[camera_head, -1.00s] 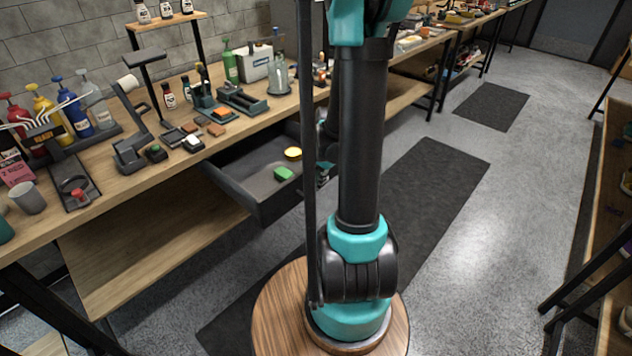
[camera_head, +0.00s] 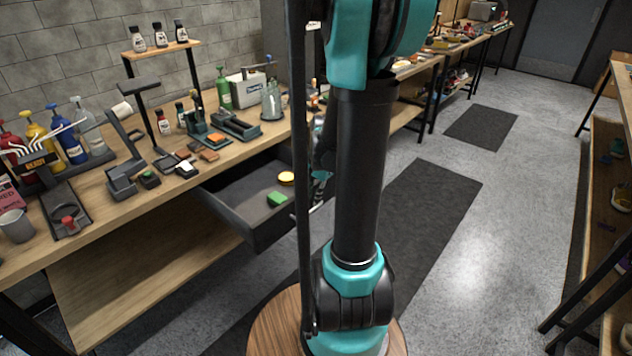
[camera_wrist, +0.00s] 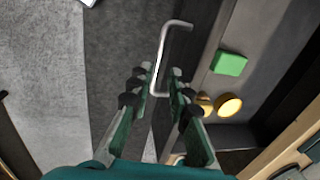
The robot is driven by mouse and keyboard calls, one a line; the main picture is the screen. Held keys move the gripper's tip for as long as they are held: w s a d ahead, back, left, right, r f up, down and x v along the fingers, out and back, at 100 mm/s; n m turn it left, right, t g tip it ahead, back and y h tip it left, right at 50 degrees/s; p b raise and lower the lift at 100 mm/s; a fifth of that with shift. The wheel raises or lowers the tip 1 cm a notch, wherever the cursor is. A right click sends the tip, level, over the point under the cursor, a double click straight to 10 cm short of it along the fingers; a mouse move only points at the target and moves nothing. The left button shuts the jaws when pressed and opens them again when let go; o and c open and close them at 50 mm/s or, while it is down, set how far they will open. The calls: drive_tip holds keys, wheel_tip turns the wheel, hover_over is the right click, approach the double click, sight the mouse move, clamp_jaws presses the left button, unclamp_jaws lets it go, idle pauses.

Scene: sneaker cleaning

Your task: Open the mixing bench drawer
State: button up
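The mixing bench drawer (camera_head: 232,208) stands pulled out below the bench top, open, with a green block (camera_head: 277,199) and a round yellow thing (camera_head: 286,178) inside. Both also show in the wrist view, the green block (camera_wrist: 229,63) and the yellow thing (camera_wrist: 229,105). The drawer's metal bar handle (camera_wrist: 163,55) is at the middle of the wrist view. My gripper (camera_wrist: 162,72) has its fingers apart, one on each side of the handle's near end, with gaps visible. In the head view my arm mostly hides the gripper and the handle.
The bench top (camera_head: 100,215) carries bottles, a lamp-like stand, brushes and a grey cup (camera_head: 15,226). A lower shelf (camera_head: 150,275) lies under it. Dark mats (camera_head: 430,215) lie on the open grey floor. Another shelf unit (camera_head: 600,245) stands at the right.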

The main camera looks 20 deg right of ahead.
wheel_tip(320, 180, up, 7)
drive_tip(key=s, duration=0.1)
drive_tip(key=shift+d+f, duration=0.2)
drive_tip(key=shift+d, duration=0.15)
drive_tip(key=shift+s, duration=0.1)
